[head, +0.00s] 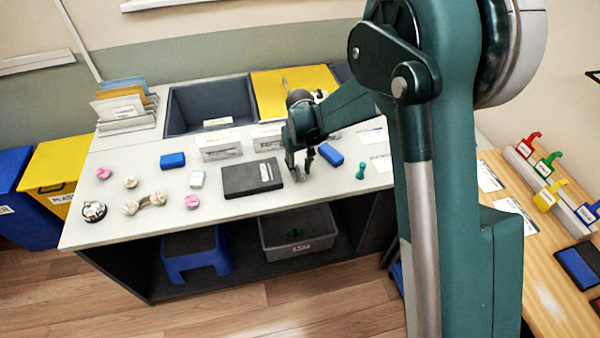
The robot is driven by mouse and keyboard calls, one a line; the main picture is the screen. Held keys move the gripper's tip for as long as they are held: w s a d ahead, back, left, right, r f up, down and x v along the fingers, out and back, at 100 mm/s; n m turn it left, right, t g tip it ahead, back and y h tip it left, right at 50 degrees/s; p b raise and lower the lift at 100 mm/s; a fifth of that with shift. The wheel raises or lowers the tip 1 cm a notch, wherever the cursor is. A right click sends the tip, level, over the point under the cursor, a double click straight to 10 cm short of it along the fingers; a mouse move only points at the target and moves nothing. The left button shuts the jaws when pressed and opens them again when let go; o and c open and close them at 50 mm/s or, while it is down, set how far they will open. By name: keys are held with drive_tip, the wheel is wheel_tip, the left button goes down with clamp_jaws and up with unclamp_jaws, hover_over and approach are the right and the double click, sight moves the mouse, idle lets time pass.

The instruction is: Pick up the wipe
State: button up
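I cannot pick out the wipe for certain. A small greyish patch (299,178) shows on the grey worktop right under my gripper; it may be the wipe or only shadow. My gripper (299,168) points down over the worktop, just right of a black flat case or pad (240,181) with a pale label. Its two fingers look spread apart, with nothing clearly between them. Whether the fingertips touch the surface is too small to tell.
Blue blocks (330,154) (172,160) and a teal peg-like piece (361,171) lie nearby. Pink and beige pieces (145,203) are scattered at left. Labelled holders (220,146), a dark tray (176,128) and a yellow panel (270,97) stand behind. The worktop's front edge is close.

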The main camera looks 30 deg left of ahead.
sight(300, 168)
idle(0.3)
drive_tip(key=c, duration=0.7)
drive_tip(key=shift+r, duration=0.15)
drive_tip(key=shift+r+p, duration=0.9)
drive_tip(key=shift+r, duration=3.95)
